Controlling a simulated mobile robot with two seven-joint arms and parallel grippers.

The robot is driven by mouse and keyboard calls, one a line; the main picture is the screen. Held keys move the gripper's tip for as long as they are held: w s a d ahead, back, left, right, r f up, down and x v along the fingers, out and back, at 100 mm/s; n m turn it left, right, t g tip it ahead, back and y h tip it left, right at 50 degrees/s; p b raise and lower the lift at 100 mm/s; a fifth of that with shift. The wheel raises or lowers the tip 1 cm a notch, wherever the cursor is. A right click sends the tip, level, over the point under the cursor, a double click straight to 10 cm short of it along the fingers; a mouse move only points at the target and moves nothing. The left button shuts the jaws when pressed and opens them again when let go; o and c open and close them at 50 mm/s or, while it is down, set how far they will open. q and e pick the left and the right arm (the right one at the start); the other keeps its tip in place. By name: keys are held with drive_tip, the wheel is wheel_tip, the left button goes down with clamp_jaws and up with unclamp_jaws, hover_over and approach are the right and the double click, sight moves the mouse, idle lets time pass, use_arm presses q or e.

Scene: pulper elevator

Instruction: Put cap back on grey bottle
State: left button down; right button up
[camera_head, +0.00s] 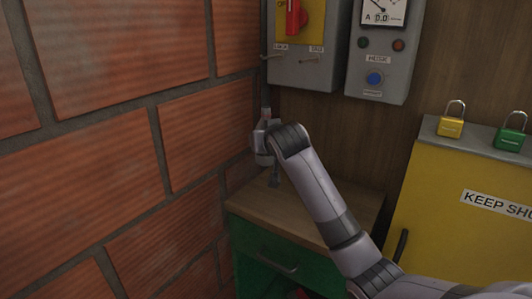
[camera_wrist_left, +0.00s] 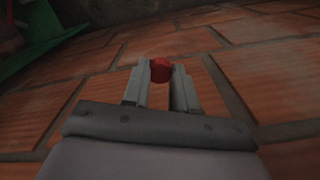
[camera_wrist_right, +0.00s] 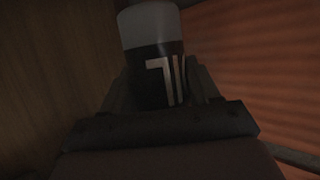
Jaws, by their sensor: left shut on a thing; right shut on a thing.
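A small red cap (camera_wrist_left: 160,70) sits between the fingertips of my left gripper (camera_wrist_left: 158,84) in the left wrist view, and the gripper is shut on it. A grey bottle (camera_wrist_right: 150,27) with a black and white label stands between the fingers of my right gripper (camera_wrist_right: 160,88) in the right wrist view, and the gripper is shut on it. In the head view my right gripper (camera_head: 265,142) is in the corner above the small cabinet; the bottle is hard to make out there. My left gripper is outside the head view. Cap and bottle are apart.
The wooden-topped green cabinet (camera_head: 300,208) stands in the corner against the brick wall (camera_head: 110,130). A yellow cabinet (camera_head: 455,210) with padlocks on top is at the right. Grey control boxes (camera_head: 380,60) hang above. A green object (camera_wrist_left: 35,35) shows in the left wrist view.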

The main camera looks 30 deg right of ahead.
drive_tip(key=shift+r, duration=0.2)
drive_tip(key=o, duration=0.4)
drive_tip(key=shift+c, duration=0.2)
drive_tip(key=c, duration=0.7)
drive_tip(key=shift+o, duration=0.2)
